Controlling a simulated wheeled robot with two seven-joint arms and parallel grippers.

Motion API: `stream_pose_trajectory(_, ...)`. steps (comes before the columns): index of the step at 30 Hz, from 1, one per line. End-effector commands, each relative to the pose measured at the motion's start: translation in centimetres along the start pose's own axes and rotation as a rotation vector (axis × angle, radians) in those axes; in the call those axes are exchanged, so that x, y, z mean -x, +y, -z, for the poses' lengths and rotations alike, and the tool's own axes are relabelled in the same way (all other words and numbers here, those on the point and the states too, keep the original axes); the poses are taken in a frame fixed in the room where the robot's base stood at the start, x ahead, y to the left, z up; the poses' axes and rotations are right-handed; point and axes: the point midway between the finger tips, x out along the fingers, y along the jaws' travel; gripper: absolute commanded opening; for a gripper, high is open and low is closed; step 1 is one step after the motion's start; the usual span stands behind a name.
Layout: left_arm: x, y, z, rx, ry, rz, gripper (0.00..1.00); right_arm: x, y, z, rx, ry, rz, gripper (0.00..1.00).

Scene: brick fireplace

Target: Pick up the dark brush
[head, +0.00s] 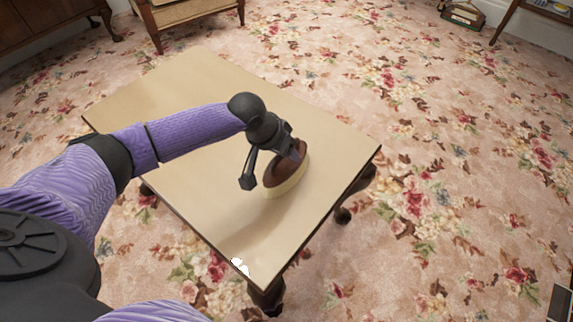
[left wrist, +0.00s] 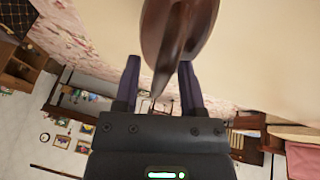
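The dark brush (head: 285,170) has a brown wooden back and pale cream bristles. It rests on the light-topped wooden table (head: 200,90), near the table's right side. My left gripper (head: 268,168) is open, just above and beside the brush. One finger stands clear to the left; the other is close against the brush's upper part. Whether it touches cannot be told. The left wrist view shows the fingers (left wrist: 160,85) wide apart. My right gripper is out of view.
A small white object (head: 240,266) is at the table's near corner. The rest of the tabletop is bare. Floral carpet (head: 450,150) surrounds the table. A chair (head: 185,15) and a dark cabinet (head: 45,25) stand at the back left.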

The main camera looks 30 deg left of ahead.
Motion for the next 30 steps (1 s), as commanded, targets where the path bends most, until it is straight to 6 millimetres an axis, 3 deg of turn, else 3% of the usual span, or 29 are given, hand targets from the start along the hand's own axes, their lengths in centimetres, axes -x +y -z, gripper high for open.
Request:
stream_pose_trajectory(1, 0.04, 0.0, 0.01, 0.0, 0.0, 0.0, 0.39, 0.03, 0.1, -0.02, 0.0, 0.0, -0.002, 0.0)
stream_pose_trajectory(6, 0.04, -0.01, 0.0, 0.0, 0.0, 0.0, 0.03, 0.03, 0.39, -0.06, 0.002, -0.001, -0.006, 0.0)
stream_pose_trajectory(7, 0.04, -0.01, 0.0, 0.0, 0.0, 0.0, 0.0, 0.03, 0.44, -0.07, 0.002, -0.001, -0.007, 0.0)
stream_pose_trajectory(30, 0.01, -0.03, -0.02, 0.0, 0.0, 0.001, 0.0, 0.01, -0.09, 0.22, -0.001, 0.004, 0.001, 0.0)
